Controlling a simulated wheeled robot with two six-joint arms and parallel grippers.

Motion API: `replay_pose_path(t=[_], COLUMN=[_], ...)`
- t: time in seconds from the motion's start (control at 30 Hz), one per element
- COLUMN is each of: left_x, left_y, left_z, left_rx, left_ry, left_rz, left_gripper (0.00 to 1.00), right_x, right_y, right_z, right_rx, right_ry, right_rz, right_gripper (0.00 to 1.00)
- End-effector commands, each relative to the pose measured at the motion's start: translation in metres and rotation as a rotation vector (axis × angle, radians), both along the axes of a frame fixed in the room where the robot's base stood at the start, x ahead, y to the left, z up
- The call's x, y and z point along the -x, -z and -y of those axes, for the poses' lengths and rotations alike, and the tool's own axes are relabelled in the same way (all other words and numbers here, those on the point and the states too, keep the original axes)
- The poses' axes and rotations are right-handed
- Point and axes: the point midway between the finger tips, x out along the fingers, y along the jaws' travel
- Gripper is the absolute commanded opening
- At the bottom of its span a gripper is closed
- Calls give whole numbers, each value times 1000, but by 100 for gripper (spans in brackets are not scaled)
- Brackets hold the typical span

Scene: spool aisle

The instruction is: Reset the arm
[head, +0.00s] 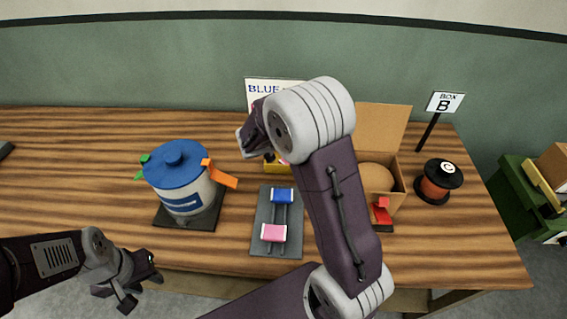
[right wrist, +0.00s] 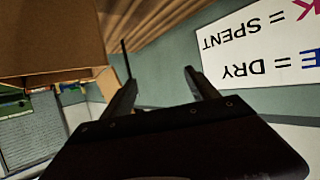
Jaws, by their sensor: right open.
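My right arm (head: 340,205) is raised over the middle of the table, bent at a grey joint. Its gripper (head: 248,140) points to the back left, partly hidden behind that joint. In the right wrist view the right gripper (right wrist: 160,85) has its two fingers apart with nothing between them. My left gripper (head: 142,284) is low at the table's front left edge, its fingers apart and empty.
A blue-lidded pot (head: 178,178) stands left on a dark base. A grey tray (head: 261,220) holds blue and pink pieces. An open cardboard box (head: 398,172) and an orange spool (head: 434,187) are right. A sign (right wrist: 258,45) stands behind.

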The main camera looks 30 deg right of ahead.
Motion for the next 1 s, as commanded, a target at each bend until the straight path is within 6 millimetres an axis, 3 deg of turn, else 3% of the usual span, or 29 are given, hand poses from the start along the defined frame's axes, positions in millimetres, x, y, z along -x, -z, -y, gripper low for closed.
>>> replay_pose_path(t=[0.7, 0.77, 0.87, 1.0], left_x=[0, 0, 0, 0], left_y=[1, 1, 1, 1], left_z=[0, 0, 0, 0], left_rx=[0, 0, 0, 0], left_ry=[0, 0, 0, 0], left_rz=[0, 0, 0, 0], left_gripper=[36, 36, 36, 36], right_x=[6, 15, 49, 103], right_y=[0, 8, 36, 81], right_z=[1, -1, -13, -55], right_rx=[-7, -38, -159, -418], right_ry=[0, -5, -46, -235], right_rz=[-18, -87, -317, -668], right_gripper=[68, 68, 68, 68])
